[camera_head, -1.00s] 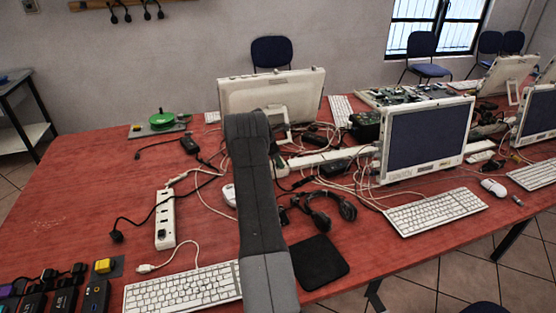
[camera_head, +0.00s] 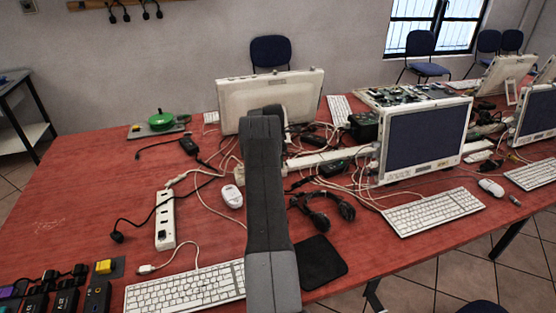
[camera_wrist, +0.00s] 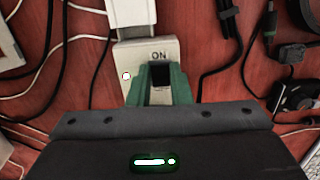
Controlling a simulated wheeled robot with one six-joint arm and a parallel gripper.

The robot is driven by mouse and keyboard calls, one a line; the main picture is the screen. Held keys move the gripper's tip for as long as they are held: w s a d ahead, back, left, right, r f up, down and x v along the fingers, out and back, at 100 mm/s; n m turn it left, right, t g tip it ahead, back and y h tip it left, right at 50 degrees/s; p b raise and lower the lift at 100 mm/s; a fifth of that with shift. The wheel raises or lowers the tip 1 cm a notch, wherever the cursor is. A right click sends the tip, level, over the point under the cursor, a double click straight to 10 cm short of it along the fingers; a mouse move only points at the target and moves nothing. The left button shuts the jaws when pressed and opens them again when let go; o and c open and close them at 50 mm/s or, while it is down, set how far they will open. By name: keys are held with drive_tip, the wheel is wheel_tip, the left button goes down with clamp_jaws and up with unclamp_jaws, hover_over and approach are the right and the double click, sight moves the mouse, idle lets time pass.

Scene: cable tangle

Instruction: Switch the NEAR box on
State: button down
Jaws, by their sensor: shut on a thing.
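In the wrist view a white box (camera_wrist: 188,51) marked ON lies at top centre, with a small round lamp (camera_wrist: 126,76), pale with a reddish rim, at its left edge. My gripper (camera_wrist: 160,88) is over the box's lower part, with its two green fingers either side of a dark switch (camera_wrist: 160,73) just below the ON mark. The fingers are shut on this switch, though their contact with it is partly hidden. I cannot tell whether the lamp is lit. In the head view my arm hides the gripper and most of the area around it.
Cables (camera_wrist: 228,45) run close to the box on both sides. A white power strip (camera_head: 165,220), mouse (camera_head: 231,196) and keyboard (camera_head: 185,289) lie left of my arm. A headset (camera_head: 322,217) and black pad (camera_head: 318,262) lie to its right.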

idle(0.3)
drive_tip(key=c, duration=1.3)
unclamp_jaws()
drive_tip(key=shift+r, duration=0.1)
drive_tip(key=r, duration=0.4)
drive_tip(key=r+b, duration=0.1)
drive_tip(key=r, duration=0.8)
drive_tip(key=shift+s+a+r, duration=0.15)
drive_tip(key=shift+a+r, duration=0.15)
drive_tip(key=shift+a, duration=0.05)
drive_tip(key=shift+f, duration=0.1)
drive_tip(key=f, duration=0.9)
drive_tip(key=d+f+p, duration=0.1)
drive_tip(key=f, duration=0.4)
drive_tip(key=shift+a+r+h, duration=0.2)
drive_tip(key=shift+h, duration=0.2)
